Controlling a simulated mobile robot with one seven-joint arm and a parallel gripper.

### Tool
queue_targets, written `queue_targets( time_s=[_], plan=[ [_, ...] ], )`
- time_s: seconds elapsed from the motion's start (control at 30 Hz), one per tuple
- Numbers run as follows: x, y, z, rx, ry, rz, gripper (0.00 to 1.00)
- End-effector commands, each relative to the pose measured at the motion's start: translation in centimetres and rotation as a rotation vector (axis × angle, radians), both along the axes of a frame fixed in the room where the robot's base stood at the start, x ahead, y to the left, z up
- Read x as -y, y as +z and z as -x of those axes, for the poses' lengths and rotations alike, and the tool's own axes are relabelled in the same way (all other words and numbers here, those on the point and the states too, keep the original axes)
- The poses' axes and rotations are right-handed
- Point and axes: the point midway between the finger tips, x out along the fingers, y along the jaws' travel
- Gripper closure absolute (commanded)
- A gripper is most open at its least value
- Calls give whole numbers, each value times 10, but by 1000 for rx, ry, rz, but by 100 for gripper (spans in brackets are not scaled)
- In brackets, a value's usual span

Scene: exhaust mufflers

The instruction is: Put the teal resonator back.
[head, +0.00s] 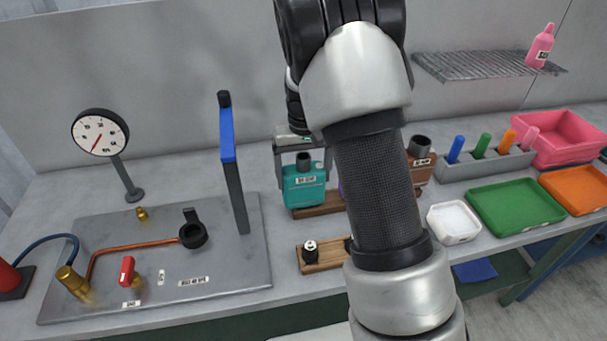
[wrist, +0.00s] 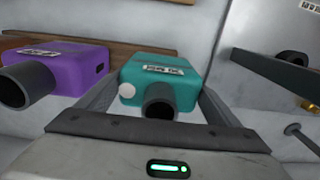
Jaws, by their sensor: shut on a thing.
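The teal resonator (head: 304,188) is a boxy body with a dark pipe stub and a white label. It also shows in the wrist view (wrist: 180,80), between the two fingers. My gripper (head: 304,167) is shut on it, with one finger on each side. The teal resonator is upright at the left end of a wooden board (head: 318,211). I cannot tell whether it touches the board. A purple resonator (wrist: 75,62) sits beside it in the wrist view; my arm hides most of it in the head view.
A brown resonator (head: 420,168) stands right of my arm. A smaller wooden block (head: 325,262) with dark fittings lies in front. A metal test plate (head: 225,270) with a blue-topped post (head: 228,145) is on the left. A white tray (head: 453,222) and green tray (head: 515,205) are right.

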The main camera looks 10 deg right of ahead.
Motion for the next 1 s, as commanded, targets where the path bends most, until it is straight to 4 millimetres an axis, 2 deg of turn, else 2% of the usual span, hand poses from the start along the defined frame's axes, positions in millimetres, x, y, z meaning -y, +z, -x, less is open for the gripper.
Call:
queue_targets(
  time_s=[0.07,0.1,0.13,0.17,0.37,0.53,1.0],
  plan=[
    [0,-3,-1,2,0,0,75],
    [0,-2,0,-1,0,0,7],
    [0,-2,0,-1,0,0,2],
    [0,-2,0,-1,0,0,0],
    [0,-2,0,-1,0,0,0],
    [0,10,0,2,0,0,0],
    [0,103,-1,2,1,0,0]
  ],
)
